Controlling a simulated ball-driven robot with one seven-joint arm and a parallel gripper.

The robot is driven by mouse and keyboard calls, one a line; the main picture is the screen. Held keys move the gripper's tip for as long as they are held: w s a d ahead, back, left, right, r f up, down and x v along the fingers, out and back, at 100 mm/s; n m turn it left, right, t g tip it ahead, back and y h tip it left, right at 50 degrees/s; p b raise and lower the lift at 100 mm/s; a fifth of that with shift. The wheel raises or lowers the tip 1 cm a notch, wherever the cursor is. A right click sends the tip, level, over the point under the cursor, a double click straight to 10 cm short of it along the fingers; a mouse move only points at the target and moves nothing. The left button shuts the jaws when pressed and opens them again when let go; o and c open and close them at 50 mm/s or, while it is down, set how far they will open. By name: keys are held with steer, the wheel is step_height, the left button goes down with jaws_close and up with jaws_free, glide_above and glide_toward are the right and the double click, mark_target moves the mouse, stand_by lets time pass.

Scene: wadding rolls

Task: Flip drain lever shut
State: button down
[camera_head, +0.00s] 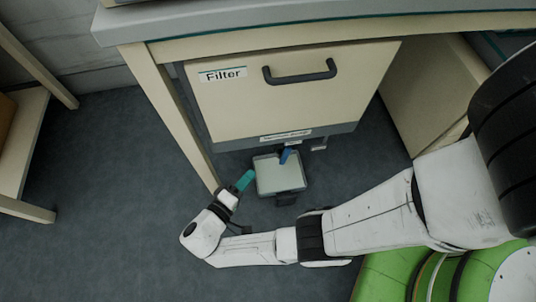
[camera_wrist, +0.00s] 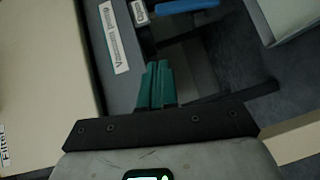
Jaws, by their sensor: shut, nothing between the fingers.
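A small blue lever (camera_head: 286,156) shows under the bottom edge of the filter cabinet (camera_head: 295,90), slanting above a pale tray. In the wrist view the blue lever (camera_wrist: 187,6) lies roughly crosswise at the top edge, partly cut off. My gripper (camera_head: 246,179) is left of the tray, with its teal fingers pointing up and right. In the wrist view the fingers of my gripper (camera_wrist: 158,72) are together and empty, below the lever in the picture and apart from it.
The pale square tray (camera_head: 280,177) stands below the cabinet; its corner shows in the wrist view (camera_wrist: 285,15). A table leg (camera_head: 175,120) rises left of the cabinet. A black handle (camera_head: 299,72) is on the front. Open floor (camera_head: 110,200) lies to the left.

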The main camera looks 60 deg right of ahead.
steer(key=b, duration=0.1)
glide_toward(287, 147)
steer(key=w+d, duration=0.3)
steer(key=shift+s+d+f+b, duration=0.15)
steer(key=shift+s+d+b, duration=0.05)
steer(key=shift+s+d, duration=0.35)
steer(key=shift+s+d+f+b, duration=0.15)
steer(key=shift+s+d, duration=0.35)
steer(key=shift+s, duration=0.05)
steer(key=shift+s+d, duration=0.4)
steer(key=shift+s, duration=0.05)
steer(key=shift+s+d, duration=0.15)
steer(key=shift+s, duration=0.1)
